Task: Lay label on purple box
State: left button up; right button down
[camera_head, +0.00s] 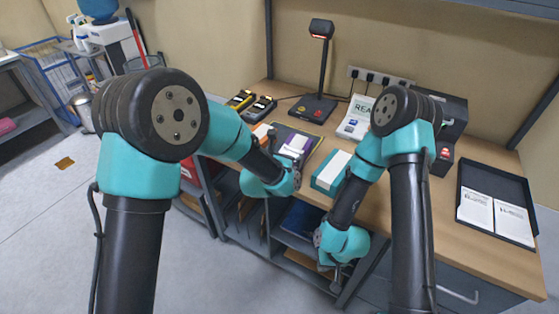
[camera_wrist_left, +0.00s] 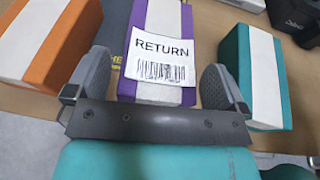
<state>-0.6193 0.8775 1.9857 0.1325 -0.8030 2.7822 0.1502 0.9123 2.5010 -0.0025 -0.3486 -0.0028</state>
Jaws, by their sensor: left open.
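The purple box (camera_wrist_left: 187,30) has a white band along its top and stands between two other boxes. A white label (camera_wrist_left: 160,55) reading RETURN with a barcode lies over the top of the purple box, slightly tilted. My left gripper (camera_wrist_left: 156,88) is open, with one finger on each side of the label's near part. In the head view my left gripper (camera_head: 292,166) is at the table's front edge, and its arm partly hides the purple box (camera_head: 284,133). My right gripper (camera_head: 338,282) hangs low in front of the table; its fingers are too small to read.
An orange box (camera_wrist_left: 45,40) stands left of the purple box and a teal box (camera_wrist_left: 252,70) right of it. A black scanner stand (camera_head: 315,105) is behind. A black tray (camera_head: 497,180) with white labels (camera_head: 475,210) lies at the right. Bare tabletop lies before the tray.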

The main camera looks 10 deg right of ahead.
pick_arm(q)
jog(key=v, duration=1.7)
jog(key=shift+a, duration=0.15)
jog(key=x, duration=1.5)
jog(key=shift+w+d+f, duration=0.1)
jog(key=shift+w+d, duration=0.05)
jog(key=shift+d, duration=0.15)
jog(key=shift+w, duration=0.1)
